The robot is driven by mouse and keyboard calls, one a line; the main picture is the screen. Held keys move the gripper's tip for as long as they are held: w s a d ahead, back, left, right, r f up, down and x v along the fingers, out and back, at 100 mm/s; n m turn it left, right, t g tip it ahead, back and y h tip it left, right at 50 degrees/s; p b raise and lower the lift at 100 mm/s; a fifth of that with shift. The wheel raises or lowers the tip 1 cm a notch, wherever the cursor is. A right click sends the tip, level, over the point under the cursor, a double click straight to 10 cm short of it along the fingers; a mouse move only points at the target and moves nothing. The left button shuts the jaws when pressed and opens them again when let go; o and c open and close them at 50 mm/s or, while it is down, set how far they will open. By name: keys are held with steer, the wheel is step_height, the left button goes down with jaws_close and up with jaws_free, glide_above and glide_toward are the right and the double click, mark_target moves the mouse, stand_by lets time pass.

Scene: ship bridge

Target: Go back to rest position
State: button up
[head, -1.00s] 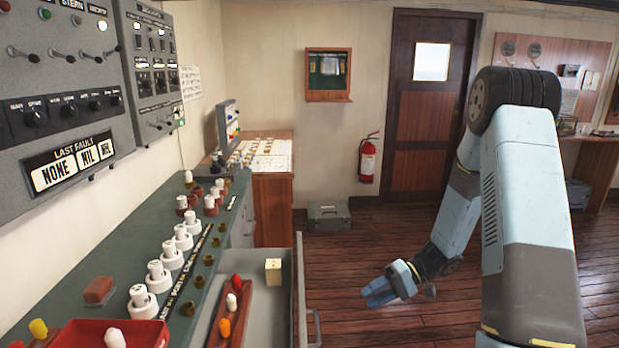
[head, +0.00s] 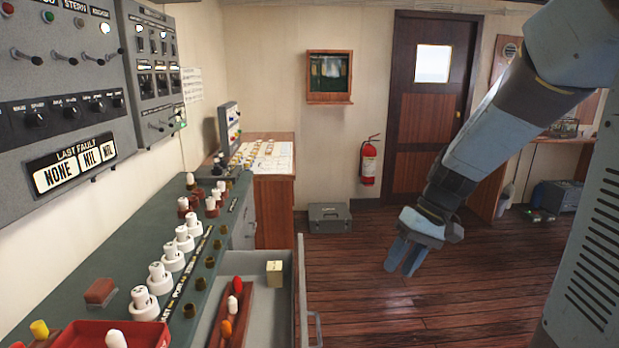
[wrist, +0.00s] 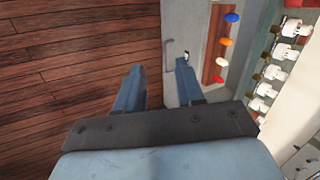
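My gripper (head: 404,256) hangs over the open wooden floor in the head view, to the right of the open drawer (head: 284,318), with its blue fingers pointing down. In the wrist view my gripper (wrist: 158,84) has its two fingers spread apart with nothing between them but floor and the drawer front behind. My arm reaches in from the upper right of the head view.
The open drawer holds a brown tray (head: 245,308) with coloured pegs and a cream block (head: 274,273). A green console (head: 120,270) with white knobs runs along the left. A grey case (head: 329,217) and a fire extinguisher (head: 368,162) are at the back. Floor around my gripper is clear.

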steer(key=s+d+r+m+t+h, duration=0.1)
steer(key=s+d+r+t+h, duration=0.1)
steer(key=s+r, duration=0.3)
steer(key=s+d+r+m+t+h, duration=0.1)
steer(key=s+d+r+t+h, duration=0.1)
steer(key=s+r+t, duration=0.3)
steer(key=shift+s+d+r+h, duration=0.25)
steer(key=shift+s+r+h, duration=0.4)
steer(key=shift+r, duration=0.6)
steer(key=shift+s, duration=0.1)
